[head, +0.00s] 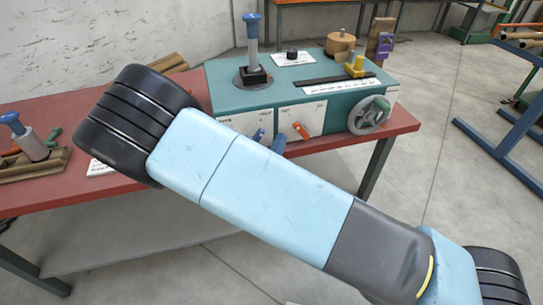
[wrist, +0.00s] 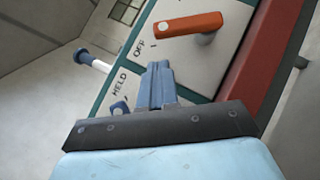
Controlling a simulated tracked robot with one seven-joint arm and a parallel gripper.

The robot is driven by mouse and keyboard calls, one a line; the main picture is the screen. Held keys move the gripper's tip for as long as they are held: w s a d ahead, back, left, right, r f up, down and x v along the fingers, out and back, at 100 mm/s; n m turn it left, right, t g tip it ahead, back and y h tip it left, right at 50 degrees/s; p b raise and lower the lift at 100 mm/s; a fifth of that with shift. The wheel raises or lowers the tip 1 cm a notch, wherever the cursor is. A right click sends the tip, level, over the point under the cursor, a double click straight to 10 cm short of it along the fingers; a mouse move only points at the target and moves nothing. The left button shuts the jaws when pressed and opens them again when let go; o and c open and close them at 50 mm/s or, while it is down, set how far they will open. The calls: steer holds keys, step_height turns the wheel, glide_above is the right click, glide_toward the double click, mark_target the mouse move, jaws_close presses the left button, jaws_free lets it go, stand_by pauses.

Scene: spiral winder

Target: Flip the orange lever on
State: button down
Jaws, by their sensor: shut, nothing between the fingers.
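The orange lever (head: 302,130) sits on the white front panel of the teal machine. In the wrist view the orange lever (wrist: 190,27) lies across the top, and its white-dotted end is close to the word OFF. My gripper (head: 279,142) is in front of the panel, just left of the lever in the head view. In the wrist view my gripper (wrist: 157,66) has its blue fingers together and empty, below the lever with a visible gap in the picture. The depth of that gap is hard to tell.
A small blue lever (head: 259,135) by the word HELD is left of the orange one. A grey handwheel (head: 369,115) is on the right. The red table (head: 402,122) carries the machine (head: 226,92).

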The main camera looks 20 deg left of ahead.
mark_target(302, 132)
steer(key=shift+w+d+r, duration=0.3)
steer(key=shift+d+r, duration=0.1)
steer(key=shift+d, duration=0.15)
steer(key=shift+w+d+r, duration=0.25)
steer(key=shift+d+r, duration=0.15)
steer(key=shift+d, duration=0.1)
steer(key=shift+a, duration=0.1)
